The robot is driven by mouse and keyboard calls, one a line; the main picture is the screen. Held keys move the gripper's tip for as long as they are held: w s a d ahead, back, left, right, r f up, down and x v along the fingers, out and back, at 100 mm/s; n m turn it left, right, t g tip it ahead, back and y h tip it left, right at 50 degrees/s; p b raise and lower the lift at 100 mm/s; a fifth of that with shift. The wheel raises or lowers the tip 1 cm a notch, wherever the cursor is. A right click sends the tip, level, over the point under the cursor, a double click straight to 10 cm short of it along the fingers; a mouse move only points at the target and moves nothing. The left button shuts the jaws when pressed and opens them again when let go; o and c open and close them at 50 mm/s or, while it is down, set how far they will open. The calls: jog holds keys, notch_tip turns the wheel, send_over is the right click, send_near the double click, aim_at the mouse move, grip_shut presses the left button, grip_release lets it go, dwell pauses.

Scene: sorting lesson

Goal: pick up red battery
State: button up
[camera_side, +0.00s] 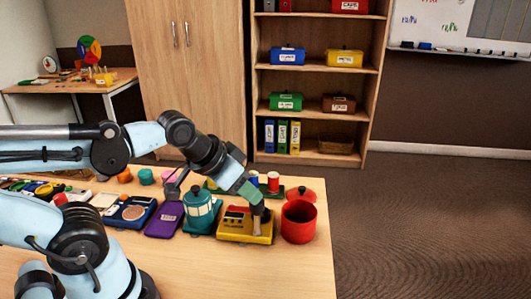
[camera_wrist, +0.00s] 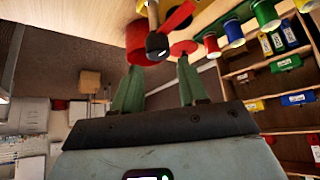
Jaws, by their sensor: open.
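My gripper (camera_side: 253,197) points down over the right part of a yellow device (camera_side: 236,236). In the wrist view the two green fingers of my gripper (camera_wrist: 159,68) are apart, with nothing seen between them. Just beyond the tips, a black-ended piece (camera_wrist: 157,46) joins a red bar (camera_wrist: 180,15); I cannot tell whether this is the red battery. Dark red parts (camera_side: 237,212) show on top of the yellow device, too small to identify as a battery. The fingertips partly hide the device's right side.
A red cup (camera_side: 298,224) stands right of the yellow device, with a red lid (camera_side: 301,192) behind it. A teal pot (camera_side: 200,211) and purple case (camera_side: 164,220) stand left. Spools (camera_side: 273,181) stand behind. The table front is clear.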

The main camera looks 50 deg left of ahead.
jog(key=shift+o, duration=0.4)
jog(key=w+a+r+n+g, duration=0.4)
jog(key=w+a+n, duration=0.1)
jog(key=w, duration=0.5)
jog(key=n+g, duration=0.3)
jog(key=n, duration=0.2)
send_over(273, 173)
notch_tip(273, 173, down, 5)
jog(key=shift+f, duration=0.1)
notch_tip(273, 173, down, 12)
jog(key=shift+d+r, duration=0.15)
